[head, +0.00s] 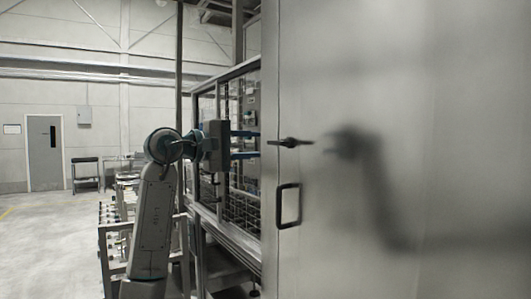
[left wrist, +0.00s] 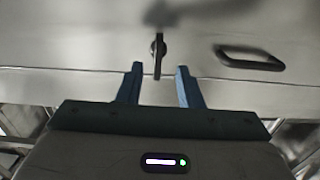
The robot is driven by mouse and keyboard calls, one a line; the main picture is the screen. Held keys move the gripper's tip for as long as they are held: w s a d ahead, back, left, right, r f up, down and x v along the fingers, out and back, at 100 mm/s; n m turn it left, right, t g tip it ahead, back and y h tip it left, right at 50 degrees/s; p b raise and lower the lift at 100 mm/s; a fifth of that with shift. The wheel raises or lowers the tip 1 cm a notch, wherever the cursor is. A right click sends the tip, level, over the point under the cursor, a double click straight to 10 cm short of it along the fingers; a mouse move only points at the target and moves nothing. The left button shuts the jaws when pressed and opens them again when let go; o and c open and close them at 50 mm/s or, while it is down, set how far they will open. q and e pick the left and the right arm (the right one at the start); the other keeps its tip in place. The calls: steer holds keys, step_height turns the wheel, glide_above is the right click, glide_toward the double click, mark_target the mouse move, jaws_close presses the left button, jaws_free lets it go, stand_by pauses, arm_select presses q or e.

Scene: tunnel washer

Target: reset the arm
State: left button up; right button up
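My left gripper (head: 257,144) is open and empty, its two blue fingers pointing right toward the large metal door panel. A dark latch handle (head: 290,142) sits on the panel near its left edge, just beyond the fingertips, and lies level in the head view. In the left wrist view the gripper (left wrist: 160,68) has its fingers spread wide, with the latch handle (left wrist: 158,56) ahead and roughly centred in the gap. No contact with the fingers shows. My right gripper is not in view.
A dark pull handle (head: 288,205) is on the panel below the latch. The metal panel (head: 420,100) fills the right half. A caged metal frame (head: 225,205) stands behind my left arm. Open floor (head: 45,250) lies at the left, with a grey door (head: 44,153) in the far wall.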

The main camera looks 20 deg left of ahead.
arm_select(q)
steer(key=shift+s+a, duration=0.3)
steer(key=shift+s, duration=0.15)
